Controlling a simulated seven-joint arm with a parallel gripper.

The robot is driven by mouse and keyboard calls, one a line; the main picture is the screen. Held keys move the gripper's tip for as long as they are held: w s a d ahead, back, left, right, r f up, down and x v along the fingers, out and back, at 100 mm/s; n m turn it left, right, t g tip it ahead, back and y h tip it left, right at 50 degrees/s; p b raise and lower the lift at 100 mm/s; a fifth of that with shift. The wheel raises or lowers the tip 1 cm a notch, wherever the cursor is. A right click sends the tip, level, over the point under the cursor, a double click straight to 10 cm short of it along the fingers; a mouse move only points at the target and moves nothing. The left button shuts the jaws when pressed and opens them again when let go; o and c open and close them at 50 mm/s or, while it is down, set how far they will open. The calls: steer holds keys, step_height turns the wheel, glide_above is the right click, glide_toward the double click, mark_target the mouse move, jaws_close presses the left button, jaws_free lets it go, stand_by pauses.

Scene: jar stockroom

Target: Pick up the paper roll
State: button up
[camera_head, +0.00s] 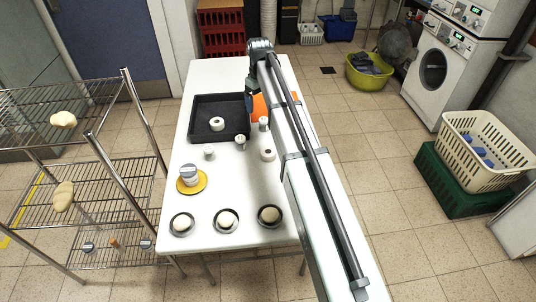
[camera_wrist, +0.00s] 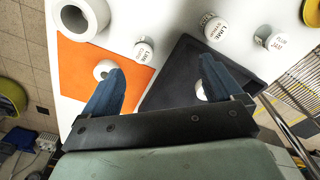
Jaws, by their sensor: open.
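A jar (camera_head: 189,174) sits on a yellow disc. Dark-rimmed bowls (camera_head: 227,232) line the near table end. A wire rack (camera_head: 95,175) stands left.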

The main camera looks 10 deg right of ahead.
steer(key=s+d+n, duration=0.2)
steer(key=s+n, duration=0.2)
steer(key=s, duration=0.6)
steer(key=n, duration=0.4)
glide_above(268, 151)
steer(key=f, duration=0.9)
steer(key=shift+w+d+f, duration=0.15)
steer(key=shift+d+f, duration=0.1)
steer(key=shift+d, duration=0.1)
steer(key=shift+a+f, duration=0.15)
steer(key=shift+f, duration=1.15)
steer(key=shift+a+f, duration=0.15)
steer(key=shift+f, duration=1.15)
steer(key=shift+c, duration=0.2)
steer(key=c, duration=1.1)
